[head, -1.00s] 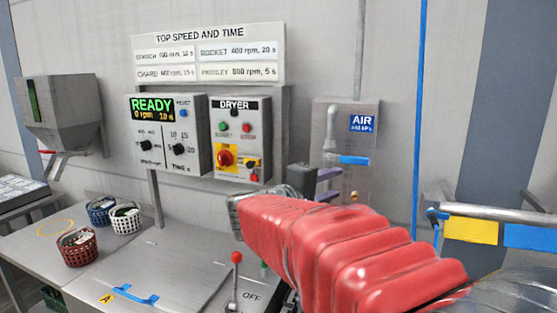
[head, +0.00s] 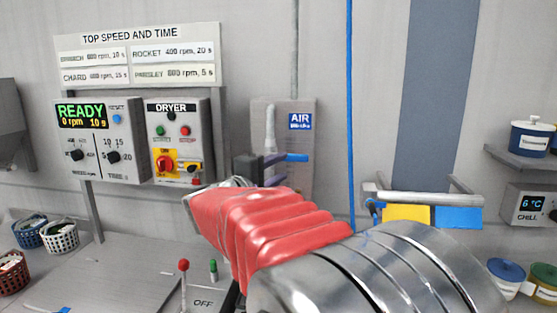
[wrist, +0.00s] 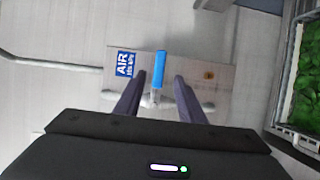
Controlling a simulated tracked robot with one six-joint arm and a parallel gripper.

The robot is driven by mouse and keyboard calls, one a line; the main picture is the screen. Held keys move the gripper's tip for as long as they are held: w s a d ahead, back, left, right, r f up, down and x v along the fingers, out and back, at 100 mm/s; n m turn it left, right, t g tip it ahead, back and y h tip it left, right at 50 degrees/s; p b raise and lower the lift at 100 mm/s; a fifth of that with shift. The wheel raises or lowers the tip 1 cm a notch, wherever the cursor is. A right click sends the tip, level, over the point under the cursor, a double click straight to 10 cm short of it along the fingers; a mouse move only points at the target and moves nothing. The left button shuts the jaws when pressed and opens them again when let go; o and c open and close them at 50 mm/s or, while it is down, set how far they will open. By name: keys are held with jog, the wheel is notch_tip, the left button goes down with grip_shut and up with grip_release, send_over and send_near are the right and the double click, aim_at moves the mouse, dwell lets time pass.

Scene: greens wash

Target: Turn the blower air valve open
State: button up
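The blower air valve has a blue lever handle (head: 297,157) on a panel (head: 304,185) with a blue AIR sign (head: 300,121). In the head view the handle lies level, crosswise to the upright grey pipe (head: 270,127). My gripper (head: 277,168) is in front of the valve and hides part of it. In the wrist view my gripper (wrist: 158,82) is open, with its two purple fingers on either side of the blue handle (wrist: 159,68). Gaps show on both sides of the handle, and nothing is held.
The control box (head: 88,140) reads READY, 0 rpm. The dryer switch box (head: 179,140) is just left of the valve. A blue hose (head: 350,100) hangs to its right, near a metal rail (head: 430,198). A red-knobbed lever (head: 183,266) rises below.

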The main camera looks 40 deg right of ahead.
aim_at(294, 160)
jog(key=x, duration=1)
jog(key=shift+c, duration=0.5)
jog(key=shift+f, duration=0.1)
grip_shut()
jog(key=shift+a+f, duration=0.1)
jog(key=shift+a, duration=0.2)
jog(key=shift+d, duration=0.15)
